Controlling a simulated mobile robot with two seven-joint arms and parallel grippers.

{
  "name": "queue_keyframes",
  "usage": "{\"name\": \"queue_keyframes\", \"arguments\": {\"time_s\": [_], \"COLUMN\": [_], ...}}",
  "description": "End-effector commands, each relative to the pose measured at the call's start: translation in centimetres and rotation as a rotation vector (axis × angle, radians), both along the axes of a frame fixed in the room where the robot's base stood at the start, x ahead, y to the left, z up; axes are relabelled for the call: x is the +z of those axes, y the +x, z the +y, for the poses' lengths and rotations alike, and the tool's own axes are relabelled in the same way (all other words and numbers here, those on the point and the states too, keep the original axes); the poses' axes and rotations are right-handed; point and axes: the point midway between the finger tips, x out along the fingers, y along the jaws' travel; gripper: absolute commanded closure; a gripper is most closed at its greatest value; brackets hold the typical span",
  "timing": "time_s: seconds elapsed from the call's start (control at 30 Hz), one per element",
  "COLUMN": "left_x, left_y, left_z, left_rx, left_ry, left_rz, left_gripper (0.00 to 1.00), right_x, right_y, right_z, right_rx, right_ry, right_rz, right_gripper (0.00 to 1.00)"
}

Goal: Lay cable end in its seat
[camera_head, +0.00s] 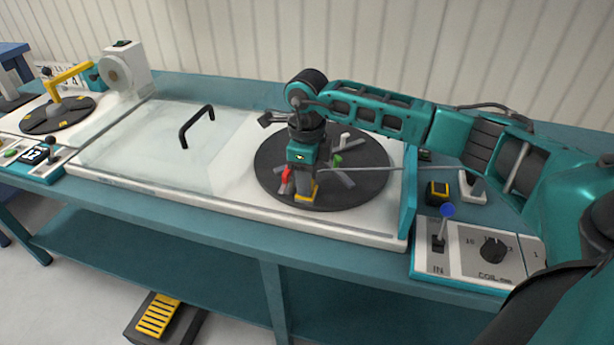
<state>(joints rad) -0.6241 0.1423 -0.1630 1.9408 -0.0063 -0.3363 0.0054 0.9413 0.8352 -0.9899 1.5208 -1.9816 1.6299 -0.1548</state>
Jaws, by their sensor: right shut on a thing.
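My right gripper (299,188) points down over the left part of a dark round turntable (371,180) on the white bench top. It is shut on the cable end, which is mostly hidden by the fingers. The thin grey cable (400,168) runs from the gripper to the right, across the turntable and past the teal end wall. My left gripper is out of view.
A clear cover (150,150) with a black handle (196,127) lies left of the turntable. Grey spokes and a green piece (338,160) stand on the turntable. A control panel (470,250) with blue-knobbed lever and a yellow-black box (437,193) are at the right.

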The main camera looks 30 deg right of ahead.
Motion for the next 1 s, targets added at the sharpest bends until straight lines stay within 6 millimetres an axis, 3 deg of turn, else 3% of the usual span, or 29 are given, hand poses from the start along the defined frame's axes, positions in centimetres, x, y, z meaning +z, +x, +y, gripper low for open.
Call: {"name": "queue_keyframes", "arguments": {"time_s": [0.37,0.4,0.6,0.7,1.0], "left_x": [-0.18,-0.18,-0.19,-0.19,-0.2], "left_y": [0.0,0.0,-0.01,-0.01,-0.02], "left_z": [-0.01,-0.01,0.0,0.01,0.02], "left_rx": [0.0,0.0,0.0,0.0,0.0], "left_ry": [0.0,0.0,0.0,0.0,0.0], "left_rz": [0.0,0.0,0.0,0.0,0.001], "left_gripper": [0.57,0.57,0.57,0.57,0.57], "right_x": [-0.2,-0.2,-0.2,-0.2,-0.22], "right_y": [0.01,0.01,0.01,0.01,-0.01], "right_z": [-0.02,-0.02,-0.01,-0.01,0.01], "right_rx": [0.0,0.0,0.0,0.0,0.0], "right_ry": [0.0,0.0,0.0,0.0,0.0], "right_rz": [0.0,0.0,0.0,0.0,0.0], "right_gripper": [0.92,0.63,0.44,0.35,0.35]}}
